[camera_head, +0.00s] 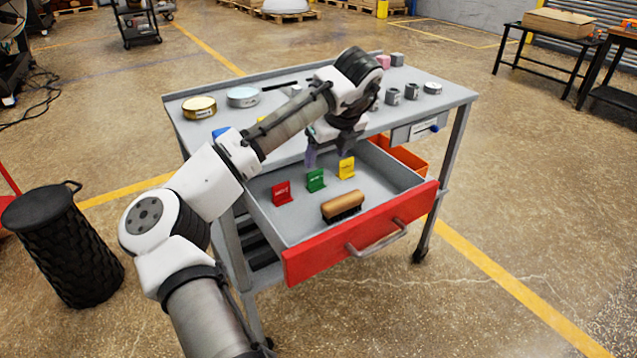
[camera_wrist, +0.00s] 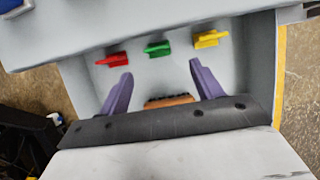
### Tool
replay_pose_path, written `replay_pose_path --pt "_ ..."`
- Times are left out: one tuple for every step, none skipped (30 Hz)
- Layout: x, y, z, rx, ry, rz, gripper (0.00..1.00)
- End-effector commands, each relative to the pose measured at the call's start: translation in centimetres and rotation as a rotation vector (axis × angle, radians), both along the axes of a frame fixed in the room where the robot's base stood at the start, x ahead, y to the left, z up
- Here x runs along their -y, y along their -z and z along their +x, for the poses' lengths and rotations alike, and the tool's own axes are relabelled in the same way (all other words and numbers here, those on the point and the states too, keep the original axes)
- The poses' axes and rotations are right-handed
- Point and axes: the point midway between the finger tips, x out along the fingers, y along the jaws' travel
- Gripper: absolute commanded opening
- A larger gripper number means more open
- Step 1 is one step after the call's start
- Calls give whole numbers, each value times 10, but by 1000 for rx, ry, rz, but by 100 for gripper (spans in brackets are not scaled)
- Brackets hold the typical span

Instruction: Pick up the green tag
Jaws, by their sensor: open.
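The green tag (camera_head: 316,180) stands in the open drawer (camera_head: 383,183), between a red tag (camera_head: 281,193) on its left and a yellow tag (camera_head: 346,168) on its right. In the wrist view the green tag (camera_wrist: 158,48) lies beyond the fingertips, roughly midway between them. My gripper (camera_head: 327,158) is above the drawer, close to the green and yellow tags in the head view. In the wrist view its two purple fingers (camera_wrist: 161,68) are spread apart with nothing between the tips. The gripper is not touching the green tag in the wrist view.
A wooden brush (camera_head: 343,206) lies near the drawer's red front (camera_head: 360,238). The grey tabletop (camera_head: 440,90) overhangs the drawer's back and carries tins (camera_head: 199,107) and several small metal parts (camera_head: 392,96). An orange bin (camera_head: 405,160) sits beneath the table.

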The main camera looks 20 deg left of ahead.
Motion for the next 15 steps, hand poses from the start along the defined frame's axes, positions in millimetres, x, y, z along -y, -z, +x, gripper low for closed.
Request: replay_pose_path --pt "-4 10 2 -2 -1 -1 65" --pt "-5 16 3 0 -1 -1 65" --pt "-7 22 5 0 -1 -1 65" --pt "-8 26 6 0 -1 -1 65" --pt "-9 29 8 2 0 -1 65" --pt "-11 34 9 1 1 -1 65" --pt "-12 36 9 2 1 0 65" --pt "-12 38 10 2 1 0 65" --pt "-13 39 10 3 1 -1 65" --pt "-13 40 11 4 2 -1 65" --pt "-14 42 11 4 1 -1 65" --pt "-16 45 12 2 0 -1 65" --pt "-18 48 12 2 -1 0 65" --pt "-21 51 13 3 -1 -1 65" --pt "-24 57 14 2 -1 0 65"
